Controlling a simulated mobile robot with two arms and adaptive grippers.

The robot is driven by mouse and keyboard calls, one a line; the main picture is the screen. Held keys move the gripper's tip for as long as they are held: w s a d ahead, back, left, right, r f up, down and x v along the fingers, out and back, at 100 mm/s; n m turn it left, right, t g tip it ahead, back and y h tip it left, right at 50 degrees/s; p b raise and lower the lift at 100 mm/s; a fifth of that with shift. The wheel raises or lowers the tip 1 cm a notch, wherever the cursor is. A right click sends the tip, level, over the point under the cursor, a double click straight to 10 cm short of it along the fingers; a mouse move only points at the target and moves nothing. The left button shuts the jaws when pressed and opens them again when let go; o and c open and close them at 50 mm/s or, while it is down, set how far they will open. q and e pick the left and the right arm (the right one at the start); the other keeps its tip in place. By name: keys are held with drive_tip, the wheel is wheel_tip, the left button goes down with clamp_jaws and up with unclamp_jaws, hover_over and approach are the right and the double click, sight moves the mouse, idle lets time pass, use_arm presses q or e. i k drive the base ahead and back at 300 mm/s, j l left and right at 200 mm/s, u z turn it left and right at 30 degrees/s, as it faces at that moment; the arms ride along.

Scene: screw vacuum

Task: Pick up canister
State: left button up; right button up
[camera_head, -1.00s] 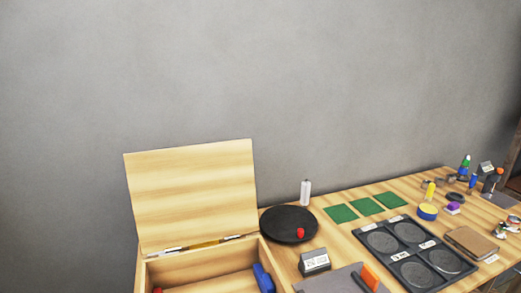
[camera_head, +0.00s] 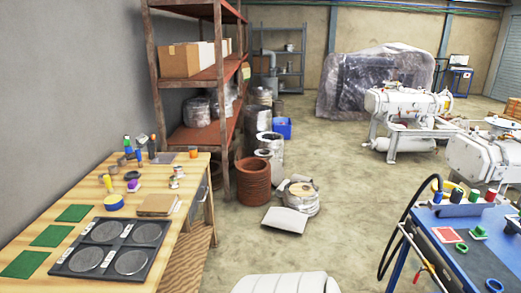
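Neither of my grippers is in view. I cannot tell which thing is the canister. Small bottle-like items (camera_head: 140,143) stand at the far end of the wooden table on the left, among them blue, green and orange ones. Several small upright containers with coloured tops (camera_head: 473,196) stand on the blue bench at the right. Larger metal cans (camera_head: 264,120) stand on the floor beside the shelf.
A brown shelf (camera_head: 217,75) stands behind. White machines (camera_head: 400,108) and the blue bench (camera_head: 425,212) are right. Open floor (camera_head: 340,210) lies between.

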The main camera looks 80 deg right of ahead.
sight(192, 149)
drive_tip(key=z, duration=1.95)
drive_tip(key=i+l, duration=0.4)
drive_tip(key=i, duration=0.2)
drive_tip(key=i+l, duration=0.4)
drive_tip(key=i, duration=0.2)
drive_tip(key=i+l, duration=0.4)
drive_tip(key=i, duration=0.2)
